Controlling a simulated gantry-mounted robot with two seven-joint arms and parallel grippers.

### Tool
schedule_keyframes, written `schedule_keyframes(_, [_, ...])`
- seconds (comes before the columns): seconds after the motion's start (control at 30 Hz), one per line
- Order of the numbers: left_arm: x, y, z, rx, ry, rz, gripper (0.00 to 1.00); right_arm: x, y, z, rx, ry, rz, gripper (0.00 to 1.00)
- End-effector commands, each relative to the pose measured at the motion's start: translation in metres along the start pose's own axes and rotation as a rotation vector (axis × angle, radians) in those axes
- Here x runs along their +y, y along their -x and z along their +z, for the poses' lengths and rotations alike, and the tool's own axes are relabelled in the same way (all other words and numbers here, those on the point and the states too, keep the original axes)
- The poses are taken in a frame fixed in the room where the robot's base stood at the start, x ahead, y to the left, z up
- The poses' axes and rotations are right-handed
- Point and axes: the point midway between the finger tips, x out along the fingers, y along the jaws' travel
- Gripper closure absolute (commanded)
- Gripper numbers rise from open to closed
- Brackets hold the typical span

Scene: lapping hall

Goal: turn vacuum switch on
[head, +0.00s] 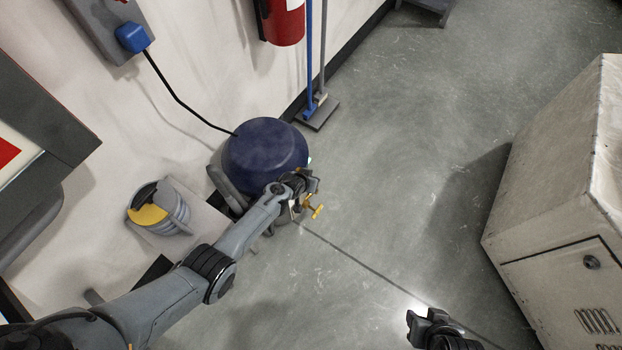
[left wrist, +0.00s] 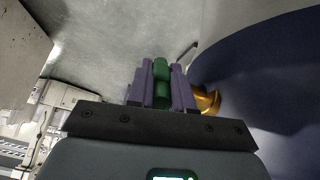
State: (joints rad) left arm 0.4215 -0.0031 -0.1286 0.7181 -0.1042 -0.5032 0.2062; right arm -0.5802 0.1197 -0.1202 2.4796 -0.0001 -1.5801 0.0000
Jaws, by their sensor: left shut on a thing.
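The dark blue, rounded vacuum (head: 265,155) stands on the floor against the wall. My left gripper (head: 303,183) is at its right side in the head view. In the left wrist view, the purple fingers of my left gripper (left wrist: 162,85) are shut on a narrow green piece (left wrist: 162,72). I cannot tell for sure whether this is the vacuum switch. The vacuum's dark blue side (left wrist: 270,75) is close on the right there. A gold-coloured fitting (left wrist: 207,100) is beside the fingers and also shows in the head view (head: 316,208). My right gripper (head: 424,322) is far from the vacuum; its jaws are unclear.
A black cord (head: 180,100) runs from the vacuum to a blue plug (head: 132,37) on the wall. A pale cabinet (head: 560,200) stands at right. The floor between (head: 400,170) is clear.

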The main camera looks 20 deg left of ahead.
Motion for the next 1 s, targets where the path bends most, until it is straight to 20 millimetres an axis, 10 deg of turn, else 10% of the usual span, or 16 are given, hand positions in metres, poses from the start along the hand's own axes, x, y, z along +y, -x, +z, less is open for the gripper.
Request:
schedule_keyframes(0.27, [0.0,0.0,0.001,0.0,0.0,0.0,1.0,0.001,0.0,0.0,-0.001,0.005,0.004,0.57])
schedule_keyframes(0.3, [0.0,0.0,0.001,0.0,0.0,0.0,0.75,0.001,0.0,0.0,-0.001,0.005,0.004,0.57])
schedule_keyframes(0.43, [0.0,0.0,0.001,0.0,0.0,0.0,0.55,0.001,0.0,0.0,-0.001,0.005,0.004,0.57])
schedule_keyframes(1.0, [0.0,0.024,-0.002,0.001,0.0,0.0,0.55,0.0,0.021,-0.007,0.001,-0.004,-0.003,0.57])
